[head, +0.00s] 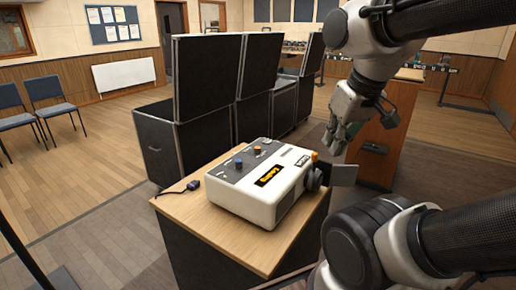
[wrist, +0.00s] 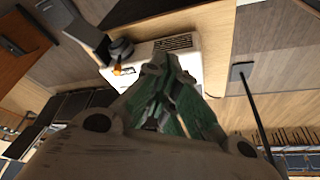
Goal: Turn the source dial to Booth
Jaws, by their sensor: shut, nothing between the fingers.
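A white and grey control box (head: 262,185) stands on a wood-topped table; its white casing also shows in the wrist view (wrist: 208,62). My gripper (head: 337,143) is shut and empty, above and right of the box, touching nothing.
The table top (head: 228,235) has free room in front of the box. A small dark connector with a cable (head: 193,185) lies at its left. A dark flat plate (head: 344,175) juts out right of the dial. Black cases (head: 190,140) stand behind the table.

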